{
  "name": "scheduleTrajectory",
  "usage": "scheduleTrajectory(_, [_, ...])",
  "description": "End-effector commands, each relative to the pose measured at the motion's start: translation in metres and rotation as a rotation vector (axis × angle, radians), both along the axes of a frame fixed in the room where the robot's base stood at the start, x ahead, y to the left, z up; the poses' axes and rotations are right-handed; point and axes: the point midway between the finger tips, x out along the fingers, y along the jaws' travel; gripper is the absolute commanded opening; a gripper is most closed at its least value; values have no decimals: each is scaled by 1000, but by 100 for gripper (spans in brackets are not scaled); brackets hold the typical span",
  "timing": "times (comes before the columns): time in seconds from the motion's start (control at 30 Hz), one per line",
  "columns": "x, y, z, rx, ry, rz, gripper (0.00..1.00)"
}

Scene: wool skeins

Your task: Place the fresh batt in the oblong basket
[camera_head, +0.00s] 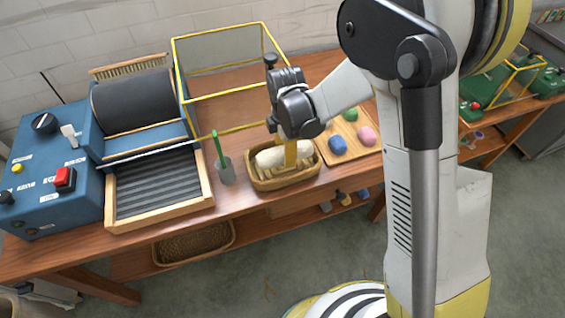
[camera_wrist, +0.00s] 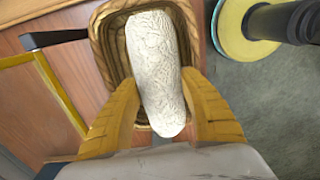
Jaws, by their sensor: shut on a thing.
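The fresh batt, a cream-white wool roll (camera_head: 272,158), shows at the oblong wicker basket (camera_head: 283,182) on the wooden bench. In the wrist view the batt (camera_wrist: 155,70) lies lengthwise over the basket, whose woven rim (camera_wrist: 98,30) surrounds its far part. Its near end reaches over the basket's near side. My gripper (camera_head: 291,160) points down at the basket with its yellow fingers. In the wrist view the fingers of my gripper (camera_wrist: 163,112) stand on both sides of the batt, shut on it. The basket's floor is mostly hidden by the batt.
A green-handled tool stands in a grey cup (camera_head: 226,172) left of the basket. A wooden board (camera_head: 350,138) with coloured wool balls is at the right. A blue carding machine (camera_head: 50,165) and a yellow-framed clear guard (camera_head: 225,75) stand at the left and behind.

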Motion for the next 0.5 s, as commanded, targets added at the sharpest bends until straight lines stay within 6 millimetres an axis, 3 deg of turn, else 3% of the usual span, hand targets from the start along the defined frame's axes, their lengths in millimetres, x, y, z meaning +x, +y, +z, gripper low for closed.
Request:
scheduleTrajectory(0.23, [14,7,-14,0,0,0,28])
scheduleTrajectory(0.5, [13,6,-50,0,0,-1,28])
